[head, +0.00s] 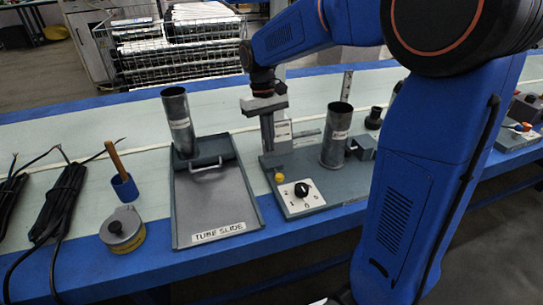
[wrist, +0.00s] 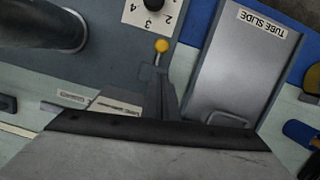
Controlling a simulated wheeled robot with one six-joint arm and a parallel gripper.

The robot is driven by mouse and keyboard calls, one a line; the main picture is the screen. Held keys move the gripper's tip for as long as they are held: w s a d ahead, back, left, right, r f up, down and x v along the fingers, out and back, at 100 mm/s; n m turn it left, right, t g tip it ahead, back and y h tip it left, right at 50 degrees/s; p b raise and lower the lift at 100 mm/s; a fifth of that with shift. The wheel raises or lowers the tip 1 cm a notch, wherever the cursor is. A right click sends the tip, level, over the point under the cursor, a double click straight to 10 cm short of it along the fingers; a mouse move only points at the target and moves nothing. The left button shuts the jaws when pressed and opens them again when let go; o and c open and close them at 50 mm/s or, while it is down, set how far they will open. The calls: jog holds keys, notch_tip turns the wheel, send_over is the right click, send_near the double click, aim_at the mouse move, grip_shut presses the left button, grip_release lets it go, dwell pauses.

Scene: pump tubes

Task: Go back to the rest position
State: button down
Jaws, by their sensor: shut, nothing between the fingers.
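My gripper (head: 269,148) points down over the grey pump station (head: 311,206), between the tube slide and the upright tube on the station. In the wrist view its narrow grey fingers (wrist: 160,84) are together with nothing held. A yellow knob (head: 279,177) is just beyond the fingertips; it also shows in the wrist view (wrist: 162,46). I cannot tell whether the fingers touch its stem. A metal tube (head: 336,133) stands upright on the station. Another metal tube (head: 180,124) stands at the back of the tube slide (head: 215,207).
A numbered dial (head: 302,190) is at the station's front. Left of the slide are a blue cup with a wooden handle (head: 124,187), a yellow-grey round device (head: 122,229) and black cables (head: 58,200). A wire rack (head: 180,50) stands behind the blue-edged bench.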

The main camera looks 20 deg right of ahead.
jog(key=v, duration=0.6)
jog(key=s+d+m+t, duration=0.1)
jog(key=s+d+t, duration=0.35)
jog(key=s, duration=0.95)
jog(key=s+d+f+t, duration=0.1)
jog(key=s+f, duration=0.1)
jog(key=s, duration=0.4)
jog(key=s+d+f+t, duration=0.1)
jog(key=s+d+f, duration=0.1)
jog(key=s, duration=0.4)
jog(key=shift+d+f+m+t, duration=0.2)
jog(key=shift+f+m+t, duration=0.15)
jog(key=shift+f+m, duration=0.05)
jog(key=shift+s, duration=0.1)
dwell(0.5)
